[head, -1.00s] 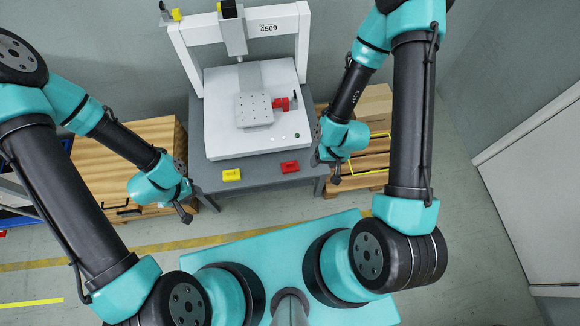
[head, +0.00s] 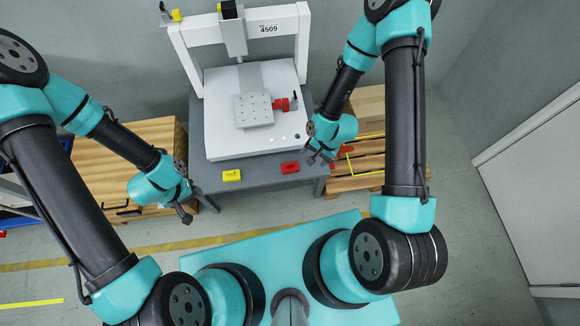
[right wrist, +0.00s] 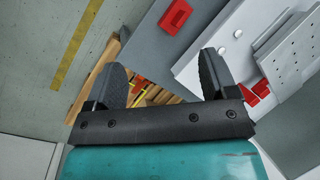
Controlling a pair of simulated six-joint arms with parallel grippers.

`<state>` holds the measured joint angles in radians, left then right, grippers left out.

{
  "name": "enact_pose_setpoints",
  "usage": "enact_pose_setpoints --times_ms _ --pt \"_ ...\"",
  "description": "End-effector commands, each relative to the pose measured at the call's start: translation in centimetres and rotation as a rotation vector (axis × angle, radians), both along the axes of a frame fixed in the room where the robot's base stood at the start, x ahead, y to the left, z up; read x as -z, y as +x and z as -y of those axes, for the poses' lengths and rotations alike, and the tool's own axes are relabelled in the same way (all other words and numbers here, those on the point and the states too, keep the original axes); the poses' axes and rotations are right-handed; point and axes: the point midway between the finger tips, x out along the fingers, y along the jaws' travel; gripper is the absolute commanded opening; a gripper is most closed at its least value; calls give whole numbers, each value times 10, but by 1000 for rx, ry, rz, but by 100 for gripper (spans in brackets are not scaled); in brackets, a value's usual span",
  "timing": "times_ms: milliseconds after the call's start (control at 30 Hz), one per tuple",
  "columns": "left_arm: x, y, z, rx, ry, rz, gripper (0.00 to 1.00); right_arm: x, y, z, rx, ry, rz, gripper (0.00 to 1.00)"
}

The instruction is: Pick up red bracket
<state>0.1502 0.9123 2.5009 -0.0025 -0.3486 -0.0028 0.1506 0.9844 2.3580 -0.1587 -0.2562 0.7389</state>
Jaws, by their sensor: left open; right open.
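A small red bracket (head: 290,167) lies on the grey table's front strip, right of a yellow one (head: 232,175). The red bracket also shows in the right wrist view (right wrist: 175,16), beyond and above the fingers. My right gripper (head: 321,158) is open and empty, to the right of the red bracket and apart from it. In the right wrist view its two fingers (right wrist: 160,82) stand wide apart with nothing between them. My left gripper (head: 186,212) is open and empty at the left, in front of the table's left front corner.
The white gantry machine (head: 215,142) stands on the grey table (head: 260,182), with a drilled plate (head: 254,110) and a red part (head: 281,104) on its bed. A wooden cabinet (head: 105,177) stands left.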

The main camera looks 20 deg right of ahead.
Motion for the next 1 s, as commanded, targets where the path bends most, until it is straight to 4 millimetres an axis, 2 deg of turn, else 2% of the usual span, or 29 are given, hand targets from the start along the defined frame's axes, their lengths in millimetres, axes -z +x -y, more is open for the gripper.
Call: enact_pose_setpoints --times_ms 600,733,1000 --pt "0 0 0 0 0 0 43 42 64 -10 718 44 -327 79" --pt "0 0 0 0 0 0 43 46 69 -11 791 44 -360 79" --pt "0 0 0 0 0 0 43 47 70 -11 808 44 -368 79"
